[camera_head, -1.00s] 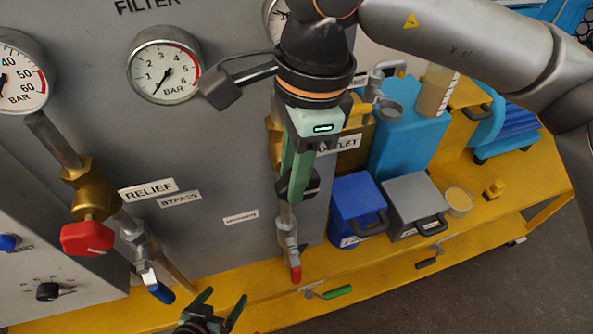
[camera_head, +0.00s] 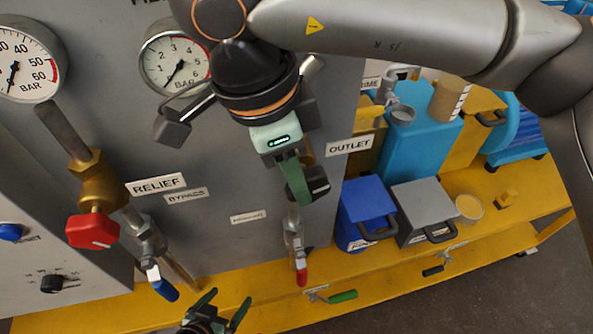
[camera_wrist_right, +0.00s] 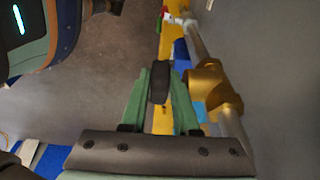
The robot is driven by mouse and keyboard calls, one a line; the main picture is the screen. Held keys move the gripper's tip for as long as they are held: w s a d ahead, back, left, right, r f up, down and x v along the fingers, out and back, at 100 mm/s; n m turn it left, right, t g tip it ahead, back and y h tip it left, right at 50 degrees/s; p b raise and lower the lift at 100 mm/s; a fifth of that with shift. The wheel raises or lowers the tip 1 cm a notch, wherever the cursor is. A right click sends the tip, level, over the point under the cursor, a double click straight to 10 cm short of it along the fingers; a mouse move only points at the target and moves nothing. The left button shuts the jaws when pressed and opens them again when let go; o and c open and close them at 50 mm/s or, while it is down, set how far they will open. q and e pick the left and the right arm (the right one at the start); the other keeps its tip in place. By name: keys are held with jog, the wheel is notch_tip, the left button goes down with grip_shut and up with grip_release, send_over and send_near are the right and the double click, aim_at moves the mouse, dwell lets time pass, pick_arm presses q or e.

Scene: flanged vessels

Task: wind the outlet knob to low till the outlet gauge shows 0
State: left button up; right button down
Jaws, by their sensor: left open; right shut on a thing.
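The black outlet knob (camera_head: 318,182) sits below and left of the OUTLET label (camera_head: 349,146). My right gripper (camera_head: 300,186) is shut on it, and the right wrist view shows the knob (camera_wrist_right: 158,82) between the two green fingers (camera_wrist_right: 159,95). A round gauge marked to 6 BAR (camera_head: 176,62) is left of my right wrist, its needle toward the lower left, at the low end. I cannot tell whether it is the outlet gauge. My wrist covers the panel to its right. My left gripper (camera_head: 217,312) is open and empty at the bottom edge.
A red relief knob (camera_head: 92,231) and a blue-handled valve (camera_head: 163,288) are at left. A red-tipped valve (camera_head: 301,274) hangs below the outlet knob. Blue (camera_head: 362,207) and grey (camera_head: 420,205) boxes stand on the yellow bench (camera_head: 500,225). Brass pipework (camera_wrist_right: 210,90) runs close beside my right fingers.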

jog(key=c, duration=0.9)
grip_release()
jog(key=shift+c, duration=0.2)
jog(key=w+p+v, duration=0.1)
jog(key=v, duration=1.1)
jog(key=shift+s+r, duration=0.3)
jog(key=shift+s, duration=0.25)
jog(key=shift+a, duration=0.1)
